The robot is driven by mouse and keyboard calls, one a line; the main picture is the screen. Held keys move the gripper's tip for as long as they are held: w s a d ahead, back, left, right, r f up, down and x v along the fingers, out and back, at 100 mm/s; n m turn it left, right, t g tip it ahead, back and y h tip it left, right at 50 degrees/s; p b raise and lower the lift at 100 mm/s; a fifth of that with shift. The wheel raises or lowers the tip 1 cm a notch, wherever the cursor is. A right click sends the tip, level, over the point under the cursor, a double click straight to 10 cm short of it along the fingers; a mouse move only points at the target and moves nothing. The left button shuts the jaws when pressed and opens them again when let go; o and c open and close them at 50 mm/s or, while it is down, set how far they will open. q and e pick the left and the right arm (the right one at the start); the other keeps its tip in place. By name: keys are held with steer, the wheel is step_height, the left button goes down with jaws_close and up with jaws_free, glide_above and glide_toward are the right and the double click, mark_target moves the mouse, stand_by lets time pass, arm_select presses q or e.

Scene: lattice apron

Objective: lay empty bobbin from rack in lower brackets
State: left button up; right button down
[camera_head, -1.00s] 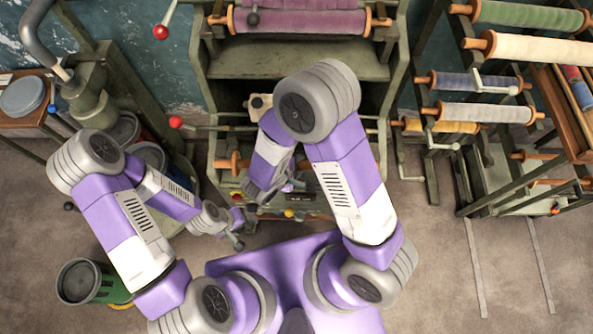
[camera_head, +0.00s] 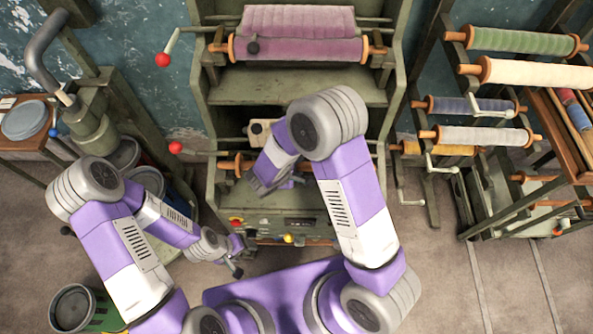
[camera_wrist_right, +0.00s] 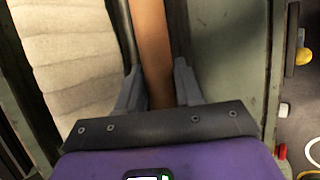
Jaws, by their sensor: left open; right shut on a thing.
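My right gripper (camera_head: 280,184) is shut on the empty bobbin (camera_head: 240,165), a bare brown roller with an orange end, at the lower front of the green machine (camera_head: 300,88). In the right wrist view the bobbin (camera_wrist_right: 152,45) runs between the two fingers (camera_wrist_right: 158,88). My right arm hides much of its length in the head view. The lower brackets are mostly hidden, and I cannot tell whether the bobbin touches them. My left gripper (camera_head: 237,258) is open and empty, left of the machine's control panel (camera_head: 300,226).
A mauve roll (camera_head: 298,50) sits high on the machine. The rack (camera_head: 447,190) at the right holds green, cream, blue and yellow rolls. Red-knobbed levers (camera_head: 163,60) stick out at the machine's left. Bins (camera_head: 72,308) stand at the left. Floor at the lower right is clear.

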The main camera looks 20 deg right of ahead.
steer(key=shift+w, duration=0.1)
stand_by(0.6)
steer(key=shift+b, duration=0.45)
steer(key=shift+r, duration=0.1)
steer(key=shift+f+b, duration=1.3)
steer(key=shift+b, duration=0.2)
steer(key=shift+f, duration=0.1)
steer(key=shift+f+b, duration=0.1)
steer(key=shift+b, duration=0.2)
steer(key=shift+f+b, duration=0.35)
steer(key=shift+b, duration=0.3)
stand_by(0.4)
